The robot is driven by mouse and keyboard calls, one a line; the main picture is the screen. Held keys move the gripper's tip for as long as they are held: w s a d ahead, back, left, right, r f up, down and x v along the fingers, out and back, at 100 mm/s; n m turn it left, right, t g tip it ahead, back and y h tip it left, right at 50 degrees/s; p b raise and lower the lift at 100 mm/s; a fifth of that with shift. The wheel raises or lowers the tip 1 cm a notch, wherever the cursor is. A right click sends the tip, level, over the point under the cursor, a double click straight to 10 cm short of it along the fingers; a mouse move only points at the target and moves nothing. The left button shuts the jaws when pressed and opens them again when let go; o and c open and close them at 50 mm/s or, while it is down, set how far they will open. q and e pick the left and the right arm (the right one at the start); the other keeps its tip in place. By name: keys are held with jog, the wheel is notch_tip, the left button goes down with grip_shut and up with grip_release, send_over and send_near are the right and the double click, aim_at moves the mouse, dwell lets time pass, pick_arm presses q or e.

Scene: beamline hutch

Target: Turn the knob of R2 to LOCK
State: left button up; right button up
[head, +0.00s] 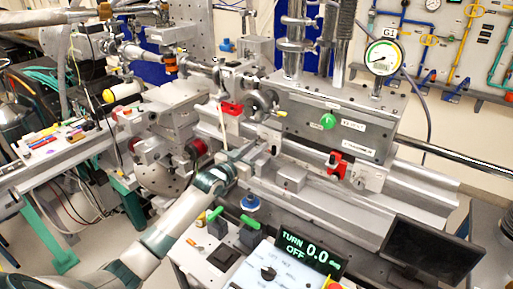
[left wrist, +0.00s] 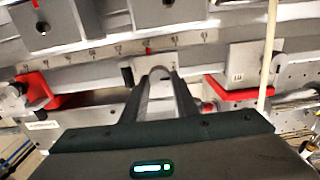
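My left gripper (head: 258,150) reaches in from the left to the front of the metal rail below the large grey housing. In the left wrist view its two dark fingers (left wrist: 160,85) stand apart with a gap between them. A small pale rounded piece (left wrist: 160,72) shows at the fingertips; I cannot tell whether they touch it or whether it is the knob. A scale strip (left wrist: 190,38) with small marks runs along the rail above. No R2 or LOCK label is readable. My right gripper is not in view.
Red clamps (left wrist: 40,92) and (left wrist: 240,94) flank the fingers. A thin beige rod (head: 223,125) stands close to my gripper. A control box with green display (head: 308,250) and green-handled switches (head: 247,222) stand in front. A dark monitor (head: 432,250) is at the right.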

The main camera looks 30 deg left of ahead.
pick_arm(q)
jog(key=shift+c, duration=0.5)
jog(key=shift+m, duration=0.8)
jog(key=m, duration=0.4)
jog(key=m+b, duration=0.1)
jog(key=m, duration=0.4)
jog(key=shift+d+f+m, duration=0.1)
jog(key=shift+d+m, duration=0.05)
jog(key=shift+m, duration=0.15)
jog(key=m, duration=0.3)
jog(key=shift+m, duration=0.3)
jog(key=shift+f+m, duration=0.1)
jog(key=shift+m, duration=1.5)
